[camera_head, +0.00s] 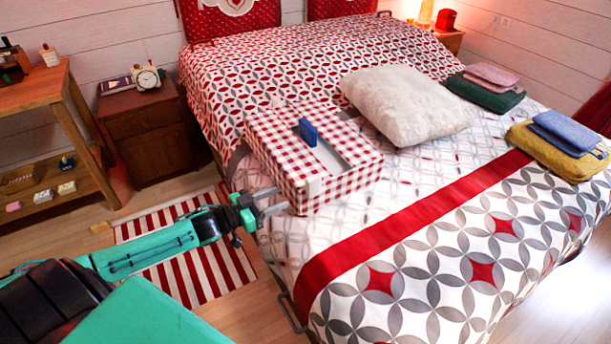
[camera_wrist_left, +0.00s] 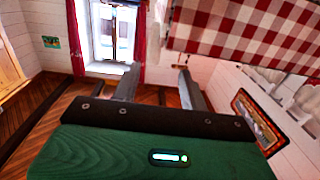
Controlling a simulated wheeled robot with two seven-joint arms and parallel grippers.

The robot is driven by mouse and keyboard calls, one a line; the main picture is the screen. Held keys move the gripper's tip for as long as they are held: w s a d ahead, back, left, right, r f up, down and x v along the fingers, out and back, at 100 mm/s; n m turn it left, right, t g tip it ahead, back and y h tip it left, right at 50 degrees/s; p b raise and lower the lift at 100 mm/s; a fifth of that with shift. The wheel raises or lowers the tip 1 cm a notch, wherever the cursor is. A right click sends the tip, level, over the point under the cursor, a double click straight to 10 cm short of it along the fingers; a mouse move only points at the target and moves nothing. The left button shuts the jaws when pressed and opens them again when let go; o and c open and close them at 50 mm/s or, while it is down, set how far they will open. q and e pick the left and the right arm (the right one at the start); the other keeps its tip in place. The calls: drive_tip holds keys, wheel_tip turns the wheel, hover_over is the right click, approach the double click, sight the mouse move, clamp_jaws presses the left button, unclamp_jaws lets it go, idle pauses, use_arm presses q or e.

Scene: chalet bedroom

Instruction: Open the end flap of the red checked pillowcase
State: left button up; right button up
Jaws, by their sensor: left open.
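The red checked pillowcase (camera_head: 352,178) lies box-like on the bed. A grey area and an upright blue piece (camera_head: 308,132) show on its top. A pale patch (camera_head: 308,187) shows at its near corner. My left gripper (camera_head: 281,200) is open and empty, just left of that corner, with its fingers pointing toward the case. In the left wrist view the open fingers (camera_wrist_left: 158,78) have nothing between them. The checked case (camera_wrist_left: 245,28) fills the upper right there, beyond the fingers. Whether a finger touches it I cannot tell. My right gripper is not in view.
A white pillow (camera_head: 405,105) lies right of the case. Folded green (camera_head: 485,95) and yellow (camera_head: 555,150) cloths lie farther right. A nightstand (camera_head: 150,135) with a clock stands left of the bed, and a striped rug (camera_head: 205,275) lies below my left arm.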

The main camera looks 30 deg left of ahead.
sight(320, 177)
use_arm(q)
drive_tip(key=shift+m+h, duration=0.3)
drive_tip(key=shift+h, duration=0.2)
drive_tip(key=x, duration=0.4)
drive_tip(key=r+x, duration=0.1)
drive_tip(key=x, duration=0.8)
drive_tip(key=shift+s+d+r+b, duration=0.1)
drive_tip(key=shift+d+r+b, duration=0.1)
drive_tip(key=shift+r+b, duration=0.2)
drive_tip(key=shift+w+d, duration=0.3)
drive_tip(key=shift+w, duration=0.2)
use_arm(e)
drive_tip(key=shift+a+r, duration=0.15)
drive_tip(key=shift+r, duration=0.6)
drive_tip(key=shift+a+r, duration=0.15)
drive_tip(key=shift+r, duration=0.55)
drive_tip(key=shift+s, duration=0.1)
use_arm(q)
clamp_jaws()
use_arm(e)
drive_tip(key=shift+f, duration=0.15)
